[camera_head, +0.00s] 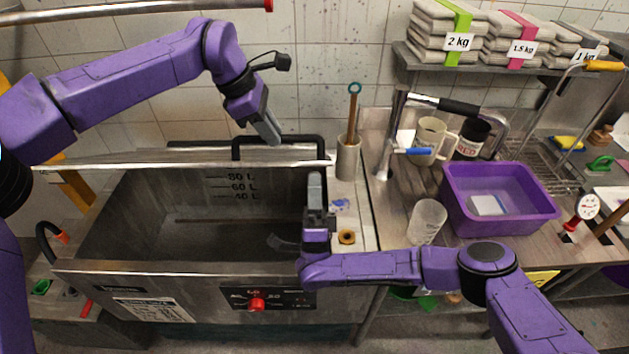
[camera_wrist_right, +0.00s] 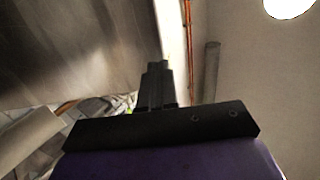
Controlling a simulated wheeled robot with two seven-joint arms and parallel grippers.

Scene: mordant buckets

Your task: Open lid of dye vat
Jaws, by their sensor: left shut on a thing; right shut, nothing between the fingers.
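The dye vat (camera_head: 190,268) is a large steel basin with litre marks inside its back wall. Its lid (camera_head: 110,163) is raised at the back, seen nearly edge-on, and the inside of the vat shows. My left gripper (camera_head: 274,137) is shut on the black lid handle (camera_head: 237,148) behind the lid's edge, partly hiding it. My right gripper (camera_head: 315,182) is shut and empty, fingers pointing up, near the right end of the lid and the vat's right side. In the right wrist view the right gripper (camera_wrist_right: 156,80) is below a broad grey metal surface.
A grey holder (camera_head: 347,158) with a wooden-handled tool stands right of the vat. A purple tub (camera_head: 497,205), a clear beaker (camera_head: 427,222) and mugs (camera_head: 431,137) stand on the steel counter. A red knob (camera_head: 257,304) sits on the vat's front panel.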

